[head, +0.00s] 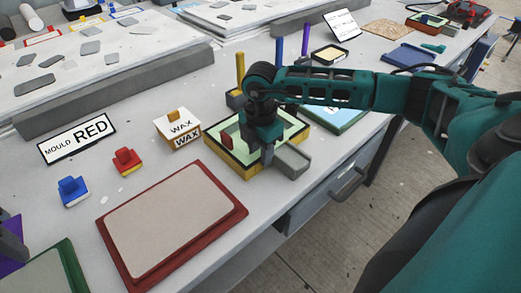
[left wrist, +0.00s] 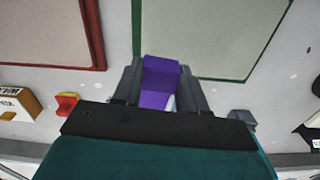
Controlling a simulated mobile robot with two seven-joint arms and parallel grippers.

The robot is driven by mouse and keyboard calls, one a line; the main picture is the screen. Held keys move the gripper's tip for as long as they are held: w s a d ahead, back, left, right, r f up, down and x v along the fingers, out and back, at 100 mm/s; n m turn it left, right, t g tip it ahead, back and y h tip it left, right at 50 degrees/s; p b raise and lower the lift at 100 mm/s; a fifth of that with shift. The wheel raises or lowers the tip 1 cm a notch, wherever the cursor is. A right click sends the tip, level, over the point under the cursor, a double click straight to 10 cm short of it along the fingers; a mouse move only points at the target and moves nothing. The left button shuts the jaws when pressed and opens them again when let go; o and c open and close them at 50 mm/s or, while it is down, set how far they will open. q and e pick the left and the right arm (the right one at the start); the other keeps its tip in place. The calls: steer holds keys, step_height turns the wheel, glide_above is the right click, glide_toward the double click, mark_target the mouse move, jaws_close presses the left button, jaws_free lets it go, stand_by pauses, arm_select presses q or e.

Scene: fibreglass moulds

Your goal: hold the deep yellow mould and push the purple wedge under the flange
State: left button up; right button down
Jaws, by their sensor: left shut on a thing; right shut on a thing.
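The deep yellow mould (head: 241,168) sits on the bench in the middle of the head view, with yellow sides and a pale green inside. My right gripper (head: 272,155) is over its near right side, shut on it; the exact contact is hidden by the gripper. The purple wedge (left wrist: 160,82) is between the fingers of my left gripper (left wrist: 161,70), which is shut on it. In the head view the wedge (head: 10,258) shows only partly at the left edge, well apart from the yellow mould.
A red-rimmed mould (head: 166,222) lies between the wedge and the yellow mould. A green-rimmed mould (head: 70,272) is at the bottom left. A wax box (head: 178,130), a red and yellow block (head: 127,161) and a blue block (head: 73,190) stand behind.

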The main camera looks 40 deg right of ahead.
steer(key=c, duration=0.7)
jaws_free()
